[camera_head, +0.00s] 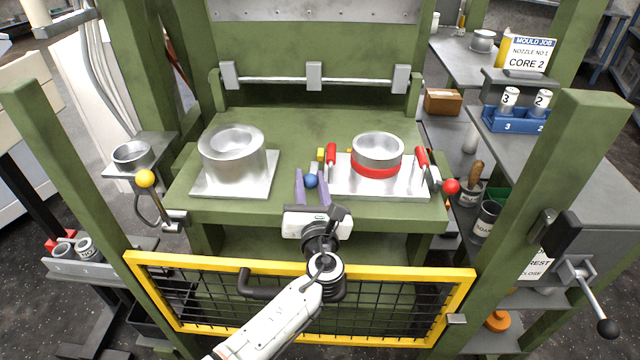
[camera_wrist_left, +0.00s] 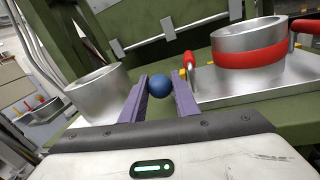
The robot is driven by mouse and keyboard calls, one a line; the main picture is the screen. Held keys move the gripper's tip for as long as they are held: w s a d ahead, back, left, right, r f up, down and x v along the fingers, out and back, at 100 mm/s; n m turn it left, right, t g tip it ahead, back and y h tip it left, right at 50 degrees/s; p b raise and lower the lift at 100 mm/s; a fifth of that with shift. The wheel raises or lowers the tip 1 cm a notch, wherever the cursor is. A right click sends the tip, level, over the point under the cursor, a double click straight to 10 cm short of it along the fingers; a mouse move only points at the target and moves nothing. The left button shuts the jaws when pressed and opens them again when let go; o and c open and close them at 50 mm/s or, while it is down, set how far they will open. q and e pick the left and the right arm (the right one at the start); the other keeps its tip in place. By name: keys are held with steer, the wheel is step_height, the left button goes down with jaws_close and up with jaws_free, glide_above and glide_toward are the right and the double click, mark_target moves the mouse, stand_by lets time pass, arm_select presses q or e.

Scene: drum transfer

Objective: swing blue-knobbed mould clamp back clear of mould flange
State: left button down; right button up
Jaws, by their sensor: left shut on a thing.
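The blue knob (camera_head: 310,181) of the mould clamp sits between the purple fingers of my left gripper (camera_head: 310,177), which is shut on it. In the left wrist view the knob (camera_wrist_left: 161,87) shows between the two fingertips (camera_wrist_left: 162,79). The clamp's arm under the knob is hidden by the fingers. Just right of the knob is the mould, a metal cylinder (camera_head: 378,147) with a red band (camera_head: 376,171), on a square plate (camera_head: 400,186) with red handles (camera_head: 331,155). In this view I cannot tell whether the clamp overlaps the plate's edge. My right gripper is not in view.
A bare metal cylinder (camera_head: 231,158) on a plate stands left on the green press table (camera_head: 300,132). A yellow-framed mesh gate (camera_head: 450,311) stands in front, below my arm. A yellow knob (camera_head: 145,178) and a red knob (camera_head: 451,186) stick out at the sides. Green posts flank the press.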

arm_select(q)
steer(key=shift+d, duration=0.1)
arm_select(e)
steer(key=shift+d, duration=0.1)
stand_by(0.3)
arm_select(q)
steer(key=c, duration=1.4)
jaws_free()
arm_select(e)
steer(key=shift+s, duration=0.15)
